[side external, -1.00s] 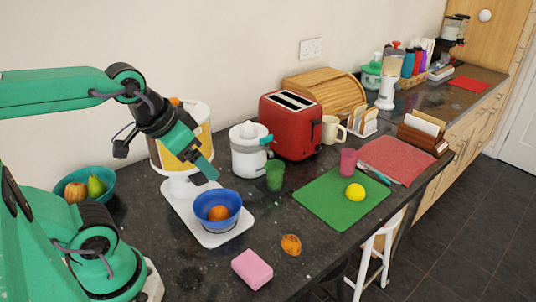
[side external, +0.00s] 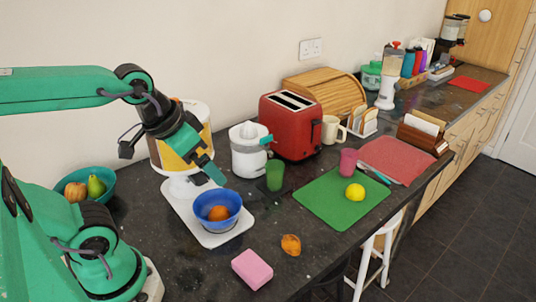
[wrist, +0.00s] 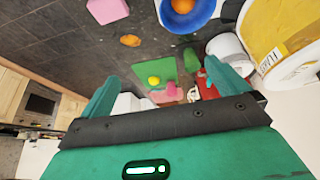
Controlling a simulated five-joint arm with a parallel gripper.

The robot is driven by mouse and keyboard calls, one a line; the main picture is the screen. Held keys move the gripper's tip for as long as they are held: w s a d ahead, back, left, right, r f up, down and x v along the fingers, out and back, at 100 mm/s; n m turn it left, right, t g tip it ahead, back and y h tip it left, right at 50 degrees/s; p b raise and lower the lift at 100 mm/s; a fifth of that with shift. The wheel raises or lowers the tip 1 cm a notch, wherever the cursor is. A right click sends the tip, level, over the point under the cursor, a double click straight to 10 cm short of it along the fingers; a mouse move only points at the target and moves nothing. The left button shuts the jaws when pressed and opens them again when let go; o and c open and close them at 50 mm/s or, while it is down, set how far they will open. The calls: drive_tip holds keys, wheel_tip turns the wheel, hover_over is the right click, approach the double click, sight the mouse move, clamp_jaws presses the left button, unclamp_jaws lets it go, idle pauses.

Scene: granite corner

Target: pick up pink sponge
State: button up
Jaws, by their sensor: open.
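The pink sponge (side external: 252,269) lies flat on the dark counter near its front edge, in front of the white stand with the blue bowl. It also shows at the top of the wrist view (wrist: 107,10). My gripper (side external: 212,172) is open and empty, raised above and behind the blue bowl, well away from the sponge. In the wrist view its two green fingers (wrist: 162,85) are spread apart with nothing held between them. Nothing covers the sponge in the side view.
A blue bowl (side external: 218,205) holding an orange fruit sits on the white stand (side external: 195,234). A brown-orange piece (side external: 291,244) lies right of the sponge. A green board (side external: 320,205) with a yellow ball (side external: 355,194) lies farther right. Bare counter surrounds the sponge.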

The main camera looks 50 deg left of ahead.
drive_tip(key=w+d+f+g, duration=0.3)
drive_tip(key=w+d+f, duration=0.1)
drive_tip(key=d+f, duration=0.25)
drive_tip(key=g, duration=0.2)
hover_over(256, 262)
drive_tip(key=shift+n, duration=0.4)
wheel_tip(256, 262, down, 9)
drive_tip(key=shift+f, duration=0.1)
drive_tip(key=shift+f, duration=0.1)
drive_tip(key=shift+f, duration=1.2)
drive_tip(key=shift+s+f, duration=0.1)
drive_tip(key=shift+f, duration=2.5)
drive_tip(key=shift+c, duration=0.4)
drive_tip(key=c, duration=0.9)
